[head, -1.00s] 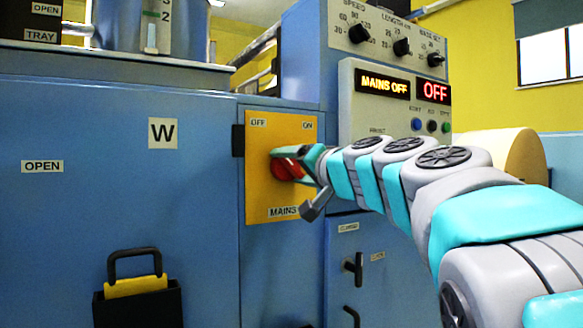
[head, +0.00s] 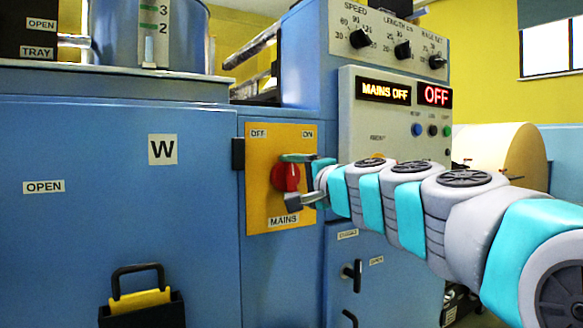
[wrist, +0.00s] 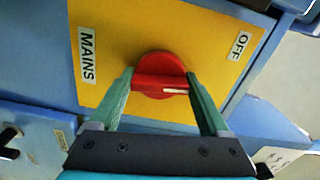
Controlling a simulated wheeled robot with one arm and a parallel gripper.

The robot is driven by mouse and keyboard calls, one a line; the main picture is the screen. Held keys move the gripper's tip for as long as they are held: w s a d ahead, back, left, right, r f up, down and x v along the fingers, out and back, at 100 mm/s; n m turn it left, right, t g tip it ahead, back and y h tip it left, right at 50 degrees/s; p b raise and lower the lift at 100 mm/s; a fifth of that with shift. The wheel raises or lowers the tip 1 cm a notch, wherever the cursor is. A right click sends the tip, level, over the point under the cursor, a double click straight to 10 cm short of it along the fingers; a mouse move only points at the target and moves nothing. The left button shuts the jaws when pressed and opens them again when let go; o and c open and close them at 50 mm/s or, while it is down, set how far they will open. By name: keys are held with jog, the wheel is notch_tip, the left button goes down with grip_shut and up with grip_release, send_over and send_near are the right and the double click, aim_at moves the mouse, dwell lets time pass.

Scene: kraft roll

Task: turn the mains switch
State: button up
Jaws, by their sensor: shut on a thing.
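The mains switch (head: 286,178) is a red round knob with a raised bar, on a yellow plate (head: 264,215) marked OFF, ON and MAINS. My gripper (head: 292,178) reaches it from the right, one finger above and one below. In the wrist view the fingers of my gripper (wrist: 160,92) close on the two ends of the red bar (wrist: 150,80). The display (head: 383,90) reads MAINS OFF, and a red one (head: 434,95) reads OFF.
A panel with black dials (head: 403,49) is above the displays. A kraft roll (head: 505,160) stands behind my arm. A black holder with a yellow item (head: 140,300) hangs on the blue cabinet at lower left.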

jog(key=m+p, duration=0.1)
jog(key=m, duration=0.1)
jog(key=m+p, duration=0.1)
jog(key=shift+r+m+p, duration=0.2)
jog(key=shift+m+p, duration=0.2)
jog(key=m+p, duration=0.2)
jog(key=m, duration=0.1)
jog(key=shift+p, duration=0.3)
jog(key=shift+f+m+p, duration=0.2)
jog(key=shift+m+p, duration=0.75)
jog(key=shift+m, duration=0.85)
jog(key=shift+f, duration=0.1)
jog(key=o, duration=1.2)
jog(key=shift+d, duration=0.1)
